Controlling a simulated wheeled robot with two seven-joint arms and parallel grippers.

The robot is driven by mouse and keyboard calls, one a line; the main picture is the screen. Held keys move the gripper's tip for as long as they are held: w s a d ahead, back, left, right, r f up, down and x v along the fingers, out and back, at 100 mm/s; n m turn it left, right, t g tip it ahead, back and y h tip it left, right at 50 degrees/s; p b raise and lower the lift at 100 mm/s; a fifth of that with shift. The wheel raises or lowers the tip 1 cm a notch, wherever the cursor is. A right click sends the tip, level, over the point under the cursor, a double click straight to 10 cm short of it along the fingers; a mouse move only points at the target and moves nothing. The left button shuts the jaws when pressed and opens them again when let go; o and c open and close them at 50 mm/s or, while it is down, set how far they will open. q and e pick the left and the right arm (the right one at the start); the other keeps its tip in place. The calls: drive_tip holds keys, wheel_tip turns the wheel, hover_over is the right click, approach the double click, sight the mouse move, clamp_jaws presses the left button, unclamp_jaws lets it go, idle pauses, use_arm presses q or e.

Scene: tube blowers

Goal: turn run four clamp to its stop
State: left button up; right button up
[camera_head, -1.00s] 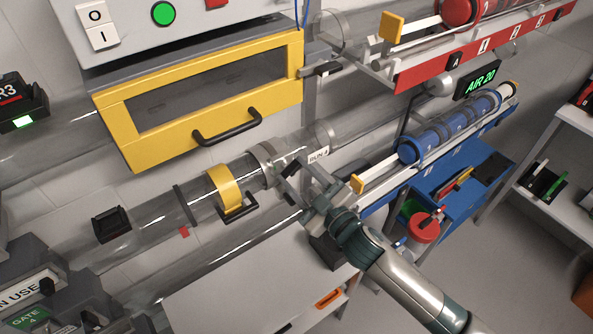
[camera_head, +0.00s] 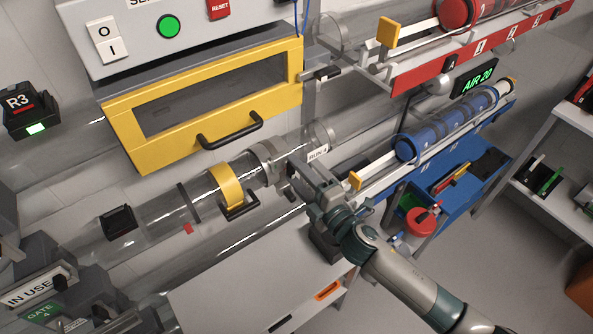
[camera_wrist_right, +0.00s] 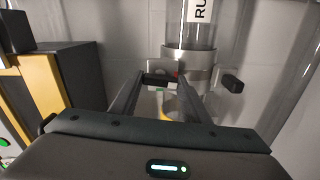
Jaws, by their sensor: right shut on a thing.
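The run four clamp (camera_head: 268,160) is a grey metal collar around a clear tube, beside a white RUN 4 label (camera_head: 318,153). In the right wrist view the collar (camera_wrist_right: 188,57) circles the upright-looking tube below the label, with a dark knob (camera_wrist_right: 232,84) at its right. My right gripper (camera_head: 292,168) is at the clamp's right side in the head view. In the wrist view its fingers (camera_wrist_right: 160,82) are shut on the clamp's dark handle (camera_wrist_right: 157,79). The fingers partly hide the grip and the lower collar. My left gripper is not in view.
A yellow-framed hatch (camera_head: 210,100) with a black handle is above the tube. A yellow band (camera_head: 227,186) encircles the tube to the left. A blue rack (camera_head: 450,145) and red-edged rack (camera_head: 480,50) stand to the right. A white tabletop (camera_head: 260,275) lies below.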

drive_tip(key=shift+n, duration=0.6)
drive_tip(key=o, duration=1)
drive_tip(key=shift+o, duration=0.2)
drive_tip(key=shift+s, duration=0.1)
drive_tip(key=b+v, duration=0.4)
drive_tip(key=v, duration=1.3)
drive_tip(key=shift+b, duration=0.4)
drive_tip(key=shift+s+d, duration=0.1)
